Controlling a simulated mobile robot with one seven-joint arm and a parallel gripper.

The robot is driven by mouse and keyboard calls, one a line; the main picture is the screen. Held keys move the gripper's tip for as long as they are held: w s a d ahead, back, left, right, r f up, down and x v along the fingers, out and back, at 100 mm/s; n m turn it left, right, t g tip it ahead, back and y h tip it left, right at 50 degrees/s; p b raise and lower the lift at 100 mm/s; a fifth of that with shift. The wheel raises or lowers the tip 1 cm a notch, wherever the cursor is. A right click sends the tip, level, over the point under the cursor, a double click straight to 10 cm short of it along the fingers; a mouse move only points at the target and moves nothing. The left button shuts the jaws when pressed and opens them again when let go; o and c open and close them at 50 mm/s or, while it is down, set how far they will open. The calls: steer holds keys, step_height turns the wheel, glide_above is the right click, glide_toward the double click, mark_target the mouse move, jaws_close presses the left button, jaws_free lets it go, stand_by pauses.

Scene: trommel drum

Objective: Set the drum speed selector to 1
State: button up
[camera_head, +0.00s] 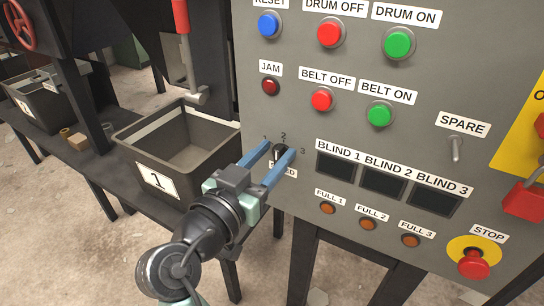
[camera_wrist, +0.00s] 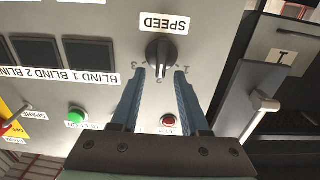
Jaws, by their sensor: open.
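The drum speed selector (camera_head: 281,150) is a small dark knob on the grey panel, partly hidden by my gripper. In the wrist view the knob (camera_wrist: 160,52) is black, below the SPEED label (camera_wrist: 164,23), with the picture turned upside down. The marks 3 and 1 show on either side of it. Its bar lies roughly midway between them, towards the place of the 2, which is hidden or unclear there. My gripper (camera_head: 281,147) is open at the panel. Its two blue fingertips (camera_wrist: 161,76) lie either side of the knob's lower end; contact cannot be told.
The JAM light (camera_head: 270,86), BELT OFF button (camera_head: 321,99) and BELT ON button (camera_head: 379,114) sit above the selector. The BLIND displays (camera_head: 383,181) are to its right. A grey bin (camera_head: 213,122) marked 1 stands left. The STOP button (camera_head: 473,263) is at lower right.

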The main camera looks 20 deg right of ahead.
steer(key=shift+w, duration=0.1)
jaws_close()
steer(key=shift+n, duration=0.3)
steer(key=n+p, duration=0.2)
steer(key=n, duration=0.1)
steer(key=n+p, duration=0.1)
steer(key=p, duration=0.1)
steer(key=shift+w+a, duration=0.25)
steer(key=shift+w, duration=0.1)
steer(key=n+p, duration=0.2)
steer(key=n, duration=0.1)
steer(key=n+p, duration=0.1)
steer(key=shift+w+a+f+n, duration=0.2)
steer(key=shift+w+f+n, duration=0.05)
steer(key=shift+n, duration=0.05)
steer(key=shift+w+a+f+n+p, duration=0.15)
steer(key=shift+n+p, duration=0.25)
steer(key=shift+n, duration=0.3)
steer(key=shift+d+f+n+p, duration=0.15)
steer(key=shift+n+p, duration=0.25)
steer(key=shift+n, duration=0.3)
steer(key=shift+a, duration=0.1)
